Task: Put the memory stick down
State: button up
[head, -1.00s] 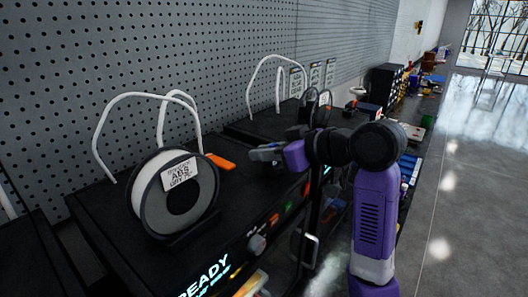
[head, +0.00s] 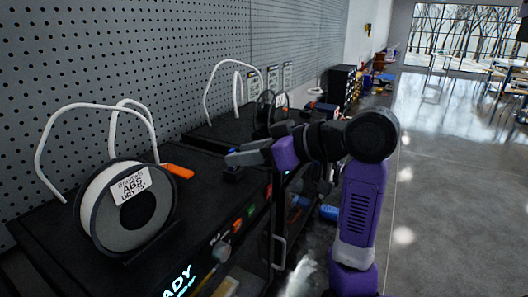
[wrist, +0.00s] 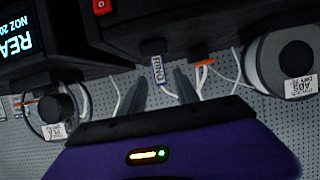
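My gripper (head: 236,157) is over the top of the black machine in the head view. Its grey fingers also show in the wrist view (wrist: 158,78), spread apart.
A white filament spool with an ABS label (head: 130,210) stands on the near machine (head: 190,215). An orange clip (head: 177,170) lies behind it. Another spool (head: 272,108) stands farther back. The grey pegboard (head: 180,70) bounds the left. Open floor (head: 445,150) lies right.

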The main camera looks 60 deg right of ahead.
jog(key=shift+b+v, duration=2.4)
jog(key=shift+v, duration=0.45)
